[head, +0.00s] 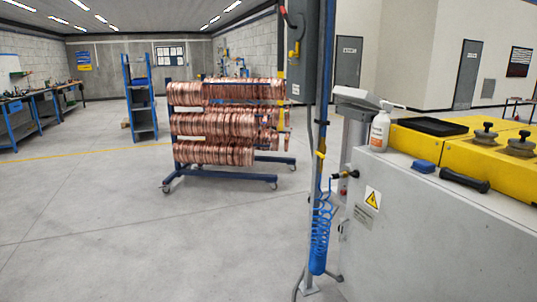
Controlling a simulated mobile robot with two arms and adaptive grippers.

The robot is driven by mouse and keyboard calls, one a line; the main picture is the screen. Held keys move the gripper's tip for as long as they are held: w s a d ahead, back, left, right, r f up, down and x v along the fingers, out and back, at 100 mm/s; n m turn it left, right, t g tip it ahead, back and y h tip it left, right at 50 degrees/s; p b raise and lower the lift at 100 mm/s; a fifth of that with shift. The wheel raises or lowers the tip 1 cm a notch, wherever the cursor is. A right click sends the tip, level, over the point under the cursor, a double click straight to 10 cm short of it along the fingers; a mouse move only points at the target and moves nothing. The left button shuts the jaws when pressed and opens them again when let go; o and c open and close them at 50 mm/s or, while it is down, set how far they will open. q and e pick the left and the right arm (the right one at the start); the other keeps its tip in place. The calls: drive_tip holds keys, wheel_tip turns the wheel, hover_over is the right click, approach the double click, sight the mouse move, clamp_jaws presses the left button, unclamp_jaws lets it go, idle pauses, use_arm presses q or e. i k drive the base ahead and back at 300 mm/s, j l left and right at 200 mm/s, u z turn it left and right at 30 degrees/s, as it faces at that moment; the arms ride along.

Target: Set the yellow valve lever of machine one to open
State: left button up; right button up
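A small yellow lever (320,154) sits on the blue vertical pipe (323,110) in the middle right of the head view. It is small here, and I cannot tell for sure whether it lies along the pipe or across it. The pipe runs down a grey post beside a grey machine with a yellow top (405,140), at the right. No marking that names it machine one is readable. A coiled blue hose (320,230) hangs below the lever. Neither of my grippers is in view.
A blue wheeled rack (225,180) with copper coils stands left of the post. A grey electrical box (302,50) is on the post. The floor (120,240) at front left is clear.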

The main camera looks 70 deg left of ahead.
sight(317, 152)
drive_tip(key=u, duration=1.95)
drive_tip(key=i+l+u, duration=0.35)
drive_tip(key=i+l, duration=0.5)
